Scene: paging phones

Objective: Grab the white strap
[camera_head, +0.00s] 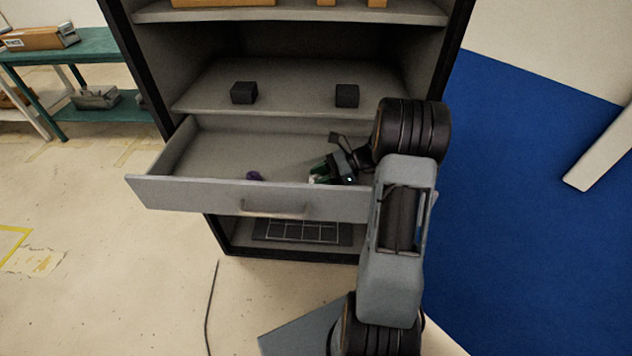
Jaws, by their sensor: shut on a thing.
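My gripper (322,171) reaches into the open drawer (210,191) from the right, low over its floor. Its green-tipped fingers are shut on a small pale thing, the white strap (313,179). Only a small bit of the strap shows at the fingertips, and the fingers hide the rest. I cannot tell whether the strap touches the drawer floor. A small purple thing (255,176) lies in the drawer to the left of my gripper.
Two dark blocks stand on the shelf above, one on the left (244,92) and one on the right (347,95). The drawer's front wall and handle (273,209) stand before my gripper. The drawer's left part is clear. A green bench (85,45) stands far left.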

